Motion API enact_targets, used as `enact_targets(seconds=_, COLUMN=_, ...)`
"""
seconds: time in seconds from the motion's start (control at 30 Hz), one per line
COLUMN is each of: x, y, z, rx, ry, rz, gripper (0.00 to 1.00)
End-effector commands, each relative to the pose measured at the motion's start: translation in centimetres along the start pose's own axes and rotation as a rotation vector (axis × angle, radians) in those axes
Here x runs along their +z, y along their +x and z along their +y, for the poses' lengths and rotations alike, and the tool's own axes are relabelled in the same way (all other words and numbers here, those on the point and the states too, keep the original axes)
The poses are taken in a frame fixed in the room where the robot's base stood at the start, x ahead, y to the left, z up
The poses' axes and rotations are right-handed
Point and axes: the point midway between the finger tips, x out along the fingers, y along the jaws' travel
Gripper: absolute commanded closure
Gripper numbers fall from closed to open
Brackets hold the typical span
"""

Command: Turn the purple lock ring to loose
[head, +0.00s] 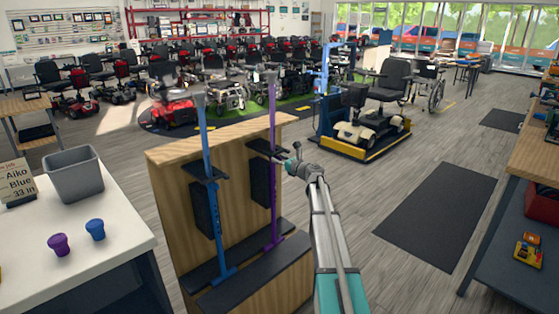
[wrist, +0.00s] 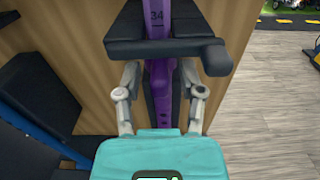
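A purple post (head: 274,190) stands upright against a wooden panel (head: 170,200), with a black bracket (head: 268,149) across it. In the wrist view the post shows the number 34 just above the black bracket (wrist: 165,45). A purple collar-like part (wrist: 160,72), apparently the lock ring, sits just below the bracket and is partly hidden by it; its setting cannot be read. My gripper (head: 292,165) is beside the post in the head view. In the wrist view my gripper (wrist: 160,88) is open, one finger on each side of the purple part, with gaps visible.
A blue post (head: 210,190) with its own bracket stands left of the purple one. A white counter (head: 110,195) holds a grey bin (head: 73,175), a purple cup-like piece (head: 60,245), a blue one (head: 95,230) and an "Aiko Blue 33 in" sign (head: 17,182).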

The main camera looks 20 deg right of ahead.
Motion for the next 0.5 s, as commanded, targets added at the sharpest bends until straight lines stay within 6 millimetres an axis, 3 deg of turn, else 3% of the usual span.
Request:
enact_targets(seconds=0.03, x=0.0, y=0.0, z=0.01, rx=0.0, ry=0.0, rz=0.0, gripper=0.67)
enact_targets(seconds=0.2, x=0.0, y=0.0, z=0.01, rx=0.0, ry=0.0, rz=0.0, gripper=0.99)
enact_targets(seconds=0.5, x=0.0, y=0.02, z=-0.01, rx=0.004, ry=0.0, rz=0.0, gripper=1.0)
